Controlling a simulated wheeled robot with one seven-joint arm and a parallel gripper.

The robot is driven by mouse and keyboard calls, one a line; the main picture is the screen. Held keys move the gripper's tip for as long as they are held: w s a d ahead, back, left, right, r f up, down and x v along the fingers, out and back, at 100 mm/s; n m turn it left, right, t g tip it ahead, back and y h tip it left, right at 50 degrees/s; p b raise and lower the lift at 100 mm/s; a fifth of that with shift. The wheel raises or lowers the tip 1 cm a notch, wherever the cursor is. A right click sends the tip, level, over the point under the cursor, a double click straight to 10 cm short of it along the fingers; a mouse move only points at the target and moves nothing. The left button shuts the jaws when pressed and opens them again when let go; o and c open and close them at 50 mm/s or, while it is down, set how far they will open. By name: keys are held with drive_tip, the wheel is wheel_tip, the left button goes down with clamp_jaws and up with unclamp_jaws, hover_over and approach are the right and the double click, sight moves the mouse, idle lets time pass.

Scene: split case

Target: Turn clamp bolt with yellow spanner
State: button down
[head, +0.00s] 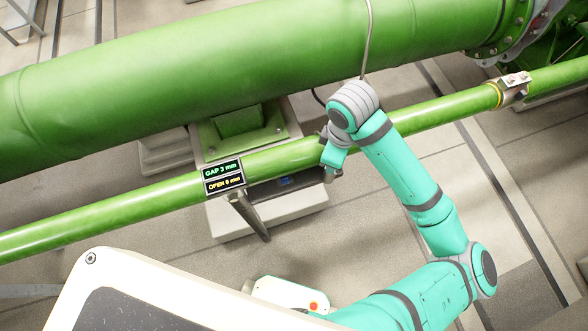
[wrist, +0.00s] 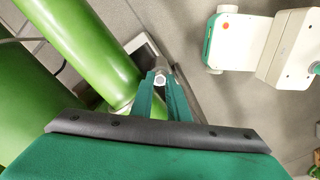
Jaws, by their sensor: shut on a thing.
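A pale hexagonal bolt head (wrist: 160,79) shows between the fingertips. I cannot tell whether the held part is a spanner or part of a clamp. No yellow spanner can be made out. A metal clamp with bolts (head: 515,82) sits around the pipe at the far right, beside a yellow band (head: 495,95).
A display (head: 223,177) by the pipe reads "GAP 3 mm" and "OPEN 0 mm". A large green pipe (head: 180,75) runs behind. A pale block (head: 270,212) lies under the thin pipe, with a small blue thing (head: 285,181) on it. Floor is clear at right.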

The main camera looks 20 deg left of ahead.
drive_tip(key=c, duration=1.6)
unclamp_jaws()
drive_tip(key=shift+w, duration=0.1)
drive_tip(key=shift+r, duration=0.1)
